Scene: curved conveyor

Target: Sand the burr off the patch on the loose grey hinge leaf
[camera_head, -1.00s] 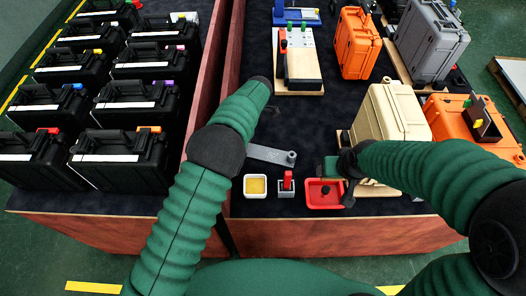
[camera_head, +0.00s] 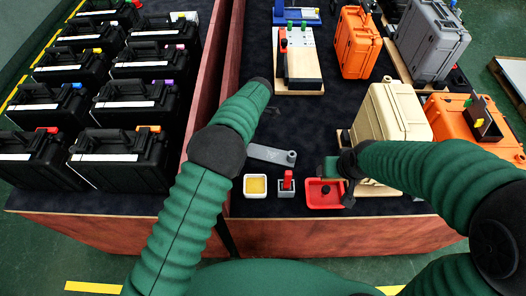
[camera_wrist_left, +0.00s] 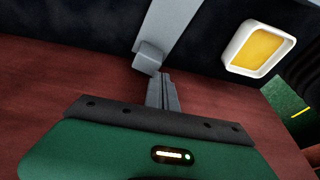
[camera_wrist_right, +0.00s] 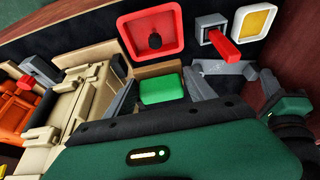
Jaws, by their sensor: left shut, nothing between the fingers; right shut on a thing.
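The grey hinge leaf (camera_head: 270,154) lies flat on the dark surface, with a round knob at its right end. It has a faint darker mark, but I cannot make out a burr. The leaf also shows in the left wrist view (camera_wrist_left: 178,28). My left gripper (camera_wrist_left: 160,92) is shut and empty by one end of the leaf; touching or apart I cannot tell. In the head view my arm hides it. My right gripper (camera_wrist_right: 160,98) is shut on a green block (camera_wrist_right: 162,86); the block (camera_head: 331,167) is just behind the red tray, right of the leaf.
A white tray with a yellow pad (camera_head: 255,195), a grey block with a red handle (camera_head: 287,184) and a red tray with a dark knob (camera_head: 311,205) line the front edge. A beige case (camera_head: 398,115) stands close right. Open surface lies behind the leaf.

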